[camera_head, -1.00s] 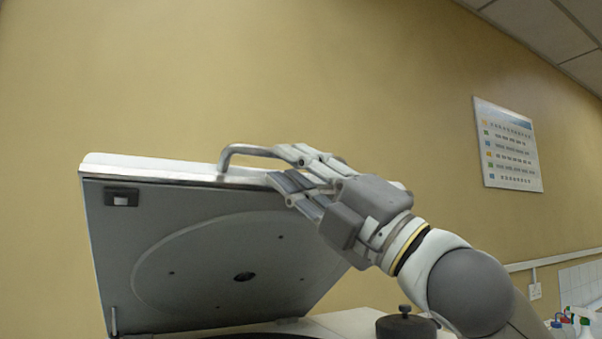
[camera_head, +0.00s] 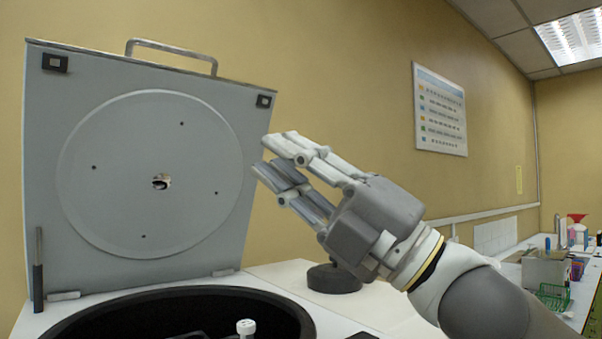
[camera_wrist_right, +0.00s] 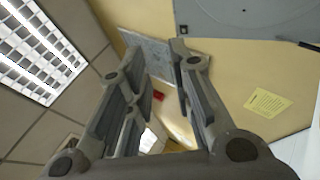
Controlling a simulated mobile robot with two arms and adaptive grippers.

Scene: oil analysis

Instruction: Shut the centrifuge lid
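The centrifuge lid (camera_head: 115,195) stands open and nearly upright at the left of the head view, its grey inner face with a round plate towards me. Its metal handle (camera_head: 172,50) is on the top edge. Below it is the black bowl (camera_head: 110,312) of the centrifuge, cut off by the frame. My right gripper (camera_head: 268,157) is just right of the lid's right edge, below handle height, apart from the handle. Its fingers are spread and empty in the right wrist view (camera_wrist_right: 157,48), where part of the lid (camera_wrist_right: 255,20) also shows at top right. My left gripper is out of view.
A white-capped item (camera_head: 246,327) shows at the bowl. A dark round knob (camera_head: 333,278) is on the white surface behind my right gripper. A poster (camera_head: 440,110) hangs on the yellow wall. A bench with bottles and a green rack (camera_head: 553,296) is at far right.

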